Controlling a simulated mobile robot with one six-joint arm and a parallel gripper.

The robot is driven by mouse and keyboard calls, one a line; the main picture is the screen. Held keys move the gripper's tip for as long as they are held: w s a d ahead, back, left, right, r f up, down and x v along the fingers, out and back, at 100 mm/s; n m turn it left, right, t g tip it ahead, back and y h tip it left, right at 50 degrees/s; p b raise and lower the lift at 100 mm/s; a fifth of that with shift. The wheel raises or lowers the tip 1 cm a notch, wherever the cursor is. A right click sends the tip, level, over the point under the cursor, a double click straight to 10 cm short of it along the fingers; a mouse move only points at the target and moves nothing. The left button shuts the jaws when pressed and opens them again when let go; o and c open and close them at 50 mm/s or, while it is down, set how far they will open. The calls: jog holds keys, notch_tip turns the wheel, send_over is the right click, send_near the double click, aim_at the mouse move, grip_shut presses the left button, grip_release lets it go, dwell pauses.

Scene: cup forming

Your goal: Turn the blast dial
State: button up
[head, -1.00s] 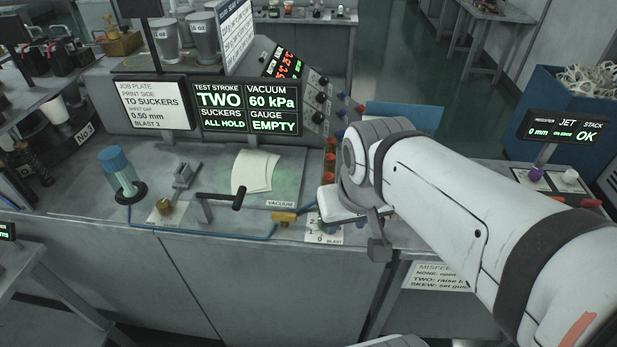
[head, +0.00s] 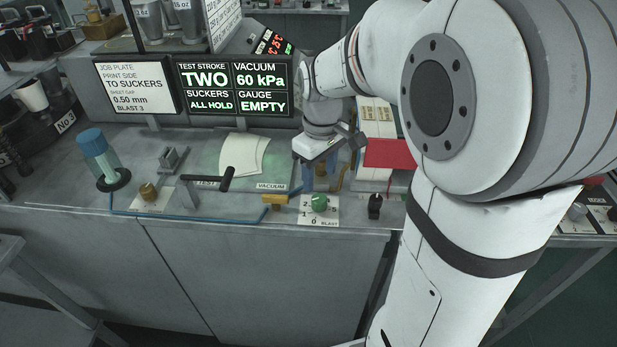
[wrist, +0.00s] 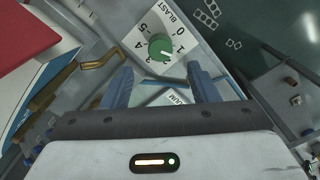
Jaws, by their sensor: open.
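The blast dial is a green knob (head: 319,203) on a white scale plate (head: 308,218) marked with numbers and BLAST, at the bench's front edge. In the wrist view the knob (wrist: 161,47) lies beyond my fingertips, between their lines, with the plate (wrist: 142,37) around it. I cannot read its setting surely. My gripper (head: 320,176) is above and behind the dial in the head view, its blue fingers pointing down. The fingers (wrist: 160,78) are apart, with nothing held and the knob not between them. The job plate screen (head: 137,88) reads BLAST 3.
A brass fitting (head: 276,201) sits just left of the dial and a black knob (head: 375,205) to its right. A bent brass lever (wrist: 103,59) is near my left finger in the wrist view. A red panel (head: 389,153) stands right of my gripper.

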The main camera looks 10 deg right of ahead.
aim_at(319, 197)
notch_tip(319, 197, down, 7)
jog(key=shift+r, duration=0.1)
jog(key=shift+c, duration=0.4)
jog(key=c, duration=0.9)
